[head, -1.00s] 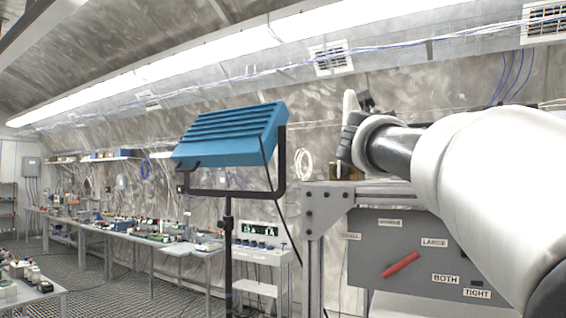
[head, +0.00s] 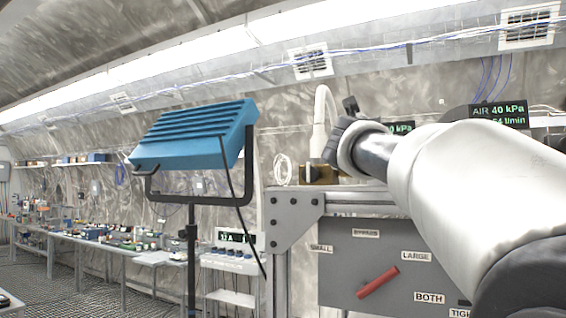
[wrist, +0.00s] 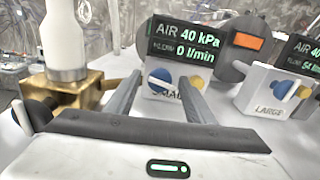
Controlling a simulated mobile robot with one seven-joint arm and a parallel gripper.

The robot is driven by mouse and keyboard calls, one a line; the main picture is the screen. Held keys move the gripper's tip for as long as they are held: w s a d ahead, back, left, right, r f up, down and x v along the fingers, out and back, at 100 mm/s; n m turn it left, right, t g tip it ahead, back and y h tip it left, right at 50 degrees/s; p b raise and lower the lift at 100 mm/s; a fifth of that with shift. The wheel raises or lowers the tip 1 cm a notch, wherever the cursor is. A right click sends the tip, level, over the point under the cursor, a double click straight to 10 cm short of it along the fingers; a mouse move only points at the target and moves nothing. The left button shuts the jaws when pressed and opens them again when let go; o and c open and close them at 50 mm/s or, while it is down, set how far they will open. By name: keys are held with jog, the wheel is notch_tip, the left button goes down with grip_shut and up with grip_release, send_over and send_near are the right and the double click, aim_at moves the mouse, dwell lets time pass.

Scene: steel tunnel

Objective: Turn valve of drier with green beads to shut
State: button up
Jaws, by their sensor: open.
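In the wrist view, my gripper (wrist: 160,76) is open, its two grey fingers on either side of a blue knob (wrist: 160,78) on a white box. The box's label is partly covered by a finger, and contact cannot be told. A yellow knob shows beside the right finger. A second white box (wrist: 262,95) labelled LARGE, with its own blue knob (wrist: 286,88), stands to the right. A white column (wrist: 64,40) rises from a brass block (wrist: 85,92) at the left. I see no green beads.
A display (wrist: 185,45) reads AIR 40 kPa, 0 l/min. A grey panel (head: 340,262) below the bench carries SMALL, LARGE, BOTH labels and a red handle (head: 377,282). A blue lamp (head: 195,135) on a black stand is left of the bench. Open floor lies farther left.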

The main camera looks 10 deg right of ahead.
jog(key=c, duration=1.1)
jog(key=shift+o, duration=0.2)
jog(key=shift+m, duration=0.3)
jog(key=shift+m+b, duration=0.8)
jog(key=shift+m, duration=1.9)
jog(key=o, duration=1.1)
jog(key=shift+c, duration=0.2)
jog(key=shift+s, duration=0.1)
